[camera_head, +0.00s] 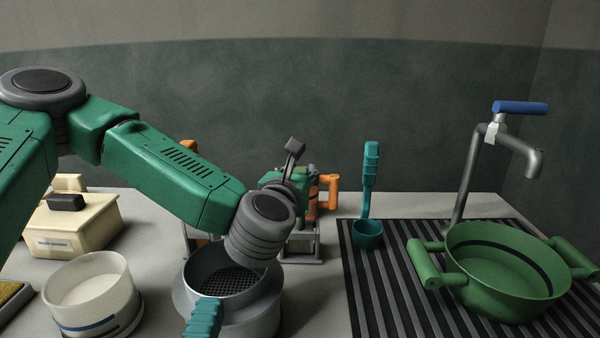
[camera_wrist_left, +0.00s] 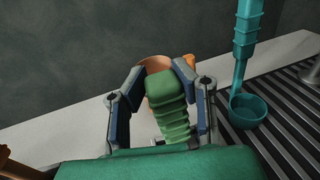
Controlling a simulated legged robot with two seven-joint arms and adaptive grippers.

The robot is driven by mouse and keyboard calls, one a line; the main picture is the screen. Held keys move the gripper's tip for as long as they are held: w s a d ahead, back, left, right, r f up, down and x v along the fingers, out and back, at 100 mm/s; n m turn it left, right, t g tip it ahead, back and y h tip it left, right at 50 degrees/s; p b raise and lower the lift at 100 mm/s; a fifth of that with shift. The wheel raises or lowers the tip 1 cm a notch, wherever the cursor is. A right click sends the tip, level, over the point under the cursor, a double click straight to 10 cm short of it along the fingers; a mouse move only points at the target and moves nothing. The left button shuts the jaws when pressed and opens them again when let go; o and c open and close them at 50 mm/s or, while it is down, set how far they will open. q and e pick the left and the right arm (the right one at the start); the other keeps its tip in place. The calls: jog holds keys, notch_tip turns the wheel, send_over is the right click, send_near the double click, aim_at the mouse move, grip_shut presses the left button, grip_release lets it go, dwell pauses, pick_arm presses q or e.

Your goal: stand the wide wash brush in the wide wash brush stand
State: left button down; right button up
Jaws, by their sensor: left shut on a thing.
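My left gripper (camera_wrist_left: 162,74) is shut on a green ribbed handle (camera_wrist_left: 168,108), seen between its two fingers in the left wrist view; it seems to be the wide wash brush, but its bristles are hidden. In the head view my left gripper (camera_head: 296,188) is mostly behind my own wrist, over the counter's back middle. A grey metal frame (camera_head: 303,258) stands on the counter below and behind it, largely covered; I cannot tell for sure whether it is the brush stand. My right gripper does not show.
An orange handled thing (camera_head: 328,190) is close behind the gripper. A grey pot with a mesh (camera_head: 232,318) and a white tub (camera_head: 92,290) stand in front. A teal ladle (camera_head: 369,190) and green basin (camera_head: 500,285) are on the right rack. A cream box (camera_head: 78,232) is left.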

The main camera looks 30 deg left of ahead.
pick_arm(q)
jog(key=shift+f+b, duration=0.3)
jog(key=shift+f, duration=0.05)
dwell(0.4)
jog(key=c, duration=1.2)
grip_release()
jog(key=shift+s+d, duration=0.1)
jog(key=shift+s, duration=0.1)
jog(key=shift+p+v, duration=1.6)
jog(key=shift+v, duration=2.2)
